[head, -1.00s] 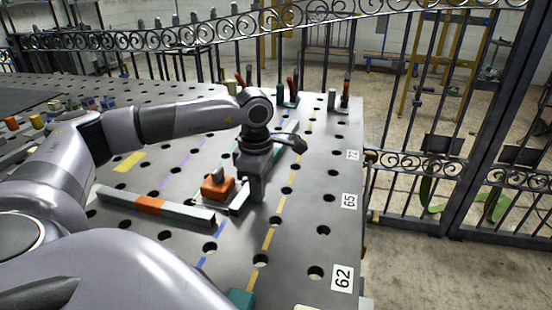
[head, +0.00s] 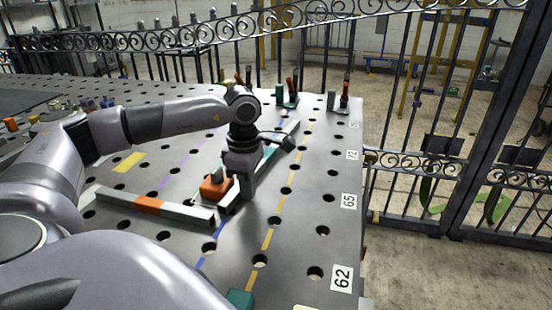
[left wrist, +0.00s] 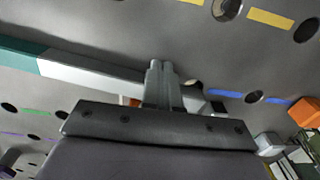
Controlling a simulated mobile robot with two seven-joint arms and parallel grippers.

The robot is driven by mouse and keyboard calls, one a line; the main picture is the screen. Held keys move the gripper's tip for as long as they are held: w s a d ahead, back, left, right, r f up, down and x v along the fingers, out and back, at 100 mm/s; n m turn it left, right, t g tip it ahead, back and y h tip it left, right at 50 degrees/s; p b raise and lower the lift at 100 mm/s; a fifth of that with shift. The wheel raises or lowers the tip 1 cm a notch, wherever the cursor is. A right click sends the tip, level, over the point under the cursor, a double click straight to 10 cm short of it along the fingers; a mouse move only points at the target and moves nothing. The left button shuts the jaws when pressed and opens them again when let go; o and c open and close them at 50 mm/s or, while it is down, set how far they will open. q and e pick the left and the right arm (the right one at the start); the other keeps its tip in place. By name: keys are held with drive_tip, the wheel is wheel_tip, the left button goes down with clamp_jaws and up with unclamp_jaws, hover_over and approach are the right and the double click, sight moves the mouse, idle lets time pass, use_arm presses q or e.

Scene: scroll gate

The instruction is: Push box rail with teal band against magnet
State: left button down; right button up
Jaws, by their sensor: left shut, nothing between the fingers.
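The grey box rail with the teal band (head: 270,151) lies slantwise on the perforated table, partly hidden behind my left gripper. Its teal band (left wrist: 21,57) and grey length (left wrist: 90,75) also show in the left wrist view. The orange magnet (head: 214,188) with a grey knob sits just left of the rail's near part; whether they touch is hard to tell. My left gripper (head: 246,194) is shut and empty, pointing down at the rail's right side. In the left wrist view its fingertips (left wrist: 159,66) appear against or very close to the rail.
A second rail with an orange band (head: 150,204) lies at the left front, its right end close to the magnet. Upright clamps (head: 290,90) stand at the far edge. A teal block (head: 240,299) is near the front. The table's right strip is mostly clear.

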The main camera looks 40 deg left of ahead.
use_arm(q)
drive_tip(key=shift+a, duration=0.15)
drive_tip(key=shift+w+d, duration=0.25)
drive_tip(key=shift+d, duration=0.3)
drive_tip(key=shift+w+d, duration=0.25)
drive_tip(key=shift+d, duration=0.25)
wheel_tip(320, 180, up, 4)
drive_tip(key=p, duration=0.3)
drive_tip(key=shift+p, duration=0.3)
drive_tip(key=shift+r+p, duration=0.6)
drive_tip(key=shift+r, duration=0.15)
wheel_tip(320, 180, up, 2)
drive_tip(key=shift+r+p, duration=0.25)
drive_tip(key=shift+p, duration=0.65)
